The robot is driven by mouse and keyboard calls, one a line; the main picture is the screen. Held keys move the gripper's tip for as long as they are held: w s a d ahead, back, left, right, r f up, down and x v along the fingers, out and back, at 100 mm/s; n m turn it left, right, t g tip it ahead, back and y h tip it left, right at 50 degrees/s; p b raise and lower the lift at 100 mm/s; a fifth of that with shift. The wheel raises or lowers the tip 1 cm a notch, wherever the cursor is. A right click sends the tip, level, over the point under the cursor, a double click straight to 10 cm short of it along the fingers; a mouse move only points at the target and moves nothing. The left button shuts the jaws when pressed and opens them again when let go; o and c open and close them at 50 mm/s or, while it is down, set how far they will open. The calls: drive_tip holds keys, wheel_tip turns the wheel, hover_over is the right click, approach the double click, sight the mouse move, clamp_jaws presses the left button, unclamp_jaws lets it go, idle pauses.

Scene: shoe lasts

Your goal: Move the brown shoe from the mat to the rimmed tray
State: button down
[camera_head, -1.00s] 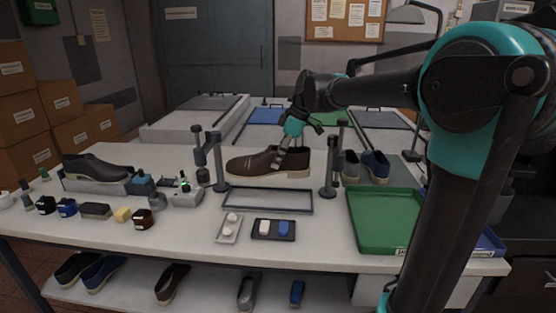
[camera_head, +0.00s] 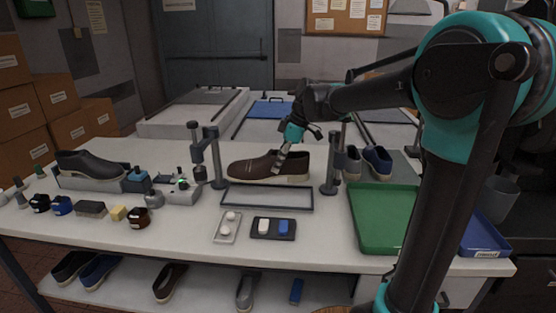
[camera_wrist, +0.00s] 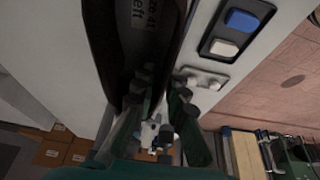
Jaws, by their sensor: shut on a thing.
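The brown shoe (camera_head: 250,166), with a pale sole, is at the middle of the table, toe to the left. My gripper (camera_head: 279,166) is shut on it near its opening. The sole shows just behind a shallow tray with a dark rim (camera_head: 267,208); I cannot tell whether it touches anything. In the wrist view my fingers (camera_wrist: 160,105) reach along the dark shoe (camera_wrist: 135,35), whose insole label reads "left"; the exact contact is hidden.
Dark posts stand left (camera_head: 198,160) and right (camera_head: 332,170) of the shoe. A green tray (camera_head: 385,225) and blue tray (camera_head: 485,238) are at the right. A black shoe (camera_head: 90,164) and several small items crowd the left. Small holders (camera_head: 273,228) sit in front.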

drive_tip(key=shift+f, duration=4.1)
drive_tip(key=shift+f, duration=0.2)
drive_tip(key=c, duration=1.5)
unclamp_jaws()
drive_tip(key=shift+o, duration=0.2)
wheel_tip(320, 180, up, 10)
drive_tip(key=shift+r, duration=0.1)
